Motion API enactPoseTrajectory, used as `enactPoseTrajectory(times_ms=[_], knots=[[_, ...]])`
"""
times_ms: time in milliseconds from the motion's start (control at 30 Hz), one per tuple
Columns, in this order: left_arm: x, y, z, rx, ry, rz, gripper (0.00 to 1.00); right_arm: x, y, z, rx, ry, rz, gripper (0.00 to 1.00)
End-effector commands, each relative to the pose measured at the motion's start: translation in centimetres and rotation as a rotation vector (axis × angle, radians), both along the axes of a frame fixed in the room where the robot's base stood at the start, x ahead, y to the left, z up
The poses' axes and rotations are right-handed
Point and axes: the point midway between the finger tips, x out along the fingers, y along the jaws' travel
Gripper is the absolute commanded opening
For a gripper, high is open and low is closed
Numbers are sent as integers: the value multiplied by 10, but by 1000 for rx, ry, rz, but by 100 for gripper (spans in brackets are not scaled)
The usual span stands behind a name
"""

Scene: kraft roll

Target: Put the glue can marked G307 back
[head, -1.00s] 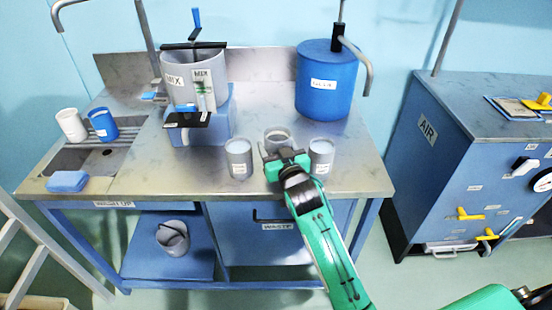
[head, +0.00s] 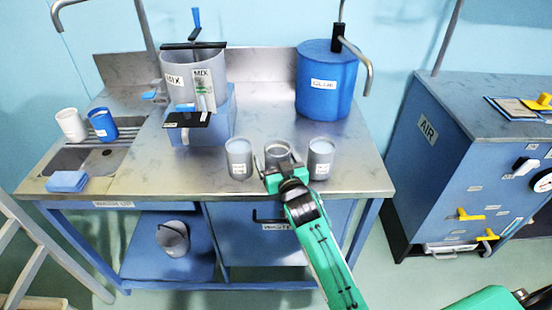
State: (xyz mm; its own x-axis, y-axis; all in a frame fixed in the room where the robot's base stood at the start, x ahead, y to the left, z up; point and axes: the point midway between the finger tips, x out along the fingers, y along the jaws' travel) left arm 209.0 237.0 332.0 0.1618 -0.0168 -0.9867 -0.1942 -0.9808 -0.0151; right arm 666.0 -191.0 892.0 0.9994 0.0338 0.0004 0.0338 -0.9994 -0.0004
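Three grey cans stand in a row near the front of the steel bench: a left can (head: 239,160), a middle can (head: 278,153) and a right can (head: 320,160). The left and right cans carry small white labels too small to read. The middle can's front is mostly hidden by my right gripper (head: 281,165), so I cannot see which can is G307. My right gripper reaches in from the front with its fingers around the middle can, seemingly closed on it. My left gripper is not in view.
A blue glue drum (head: 326,85) stands behind on the bench (head: 345,182). A mixer (head: 192,80) is at the left rear. A sink with white (head: 71,124) and blue (head: 103,125) cups and a blue sponge (head: 67,181) lies left. The AIR cabinet (head: 445,160) is at right.

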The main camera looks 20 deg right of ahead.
Motion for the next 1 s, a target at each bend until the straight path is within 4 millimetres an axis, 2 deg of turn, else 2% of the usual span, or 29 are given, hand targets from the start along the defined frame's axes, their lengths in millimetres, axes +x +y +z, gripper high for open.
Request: enactPoseTrajectory(times_ms=[267, 467, 800, 1000], knots=[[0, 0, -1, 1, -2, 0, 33, -4, 0, 2, 0, 1, 0, 84], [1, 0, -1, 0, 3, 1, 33, -35, -1, 1, 1, 1, 0, 84], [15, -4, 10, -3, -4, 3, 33, -98, -3, 1, 0, 2, 0, 84], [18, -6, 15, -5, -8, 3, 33, -116, -4, 2, 0, 0, 0, 84]])
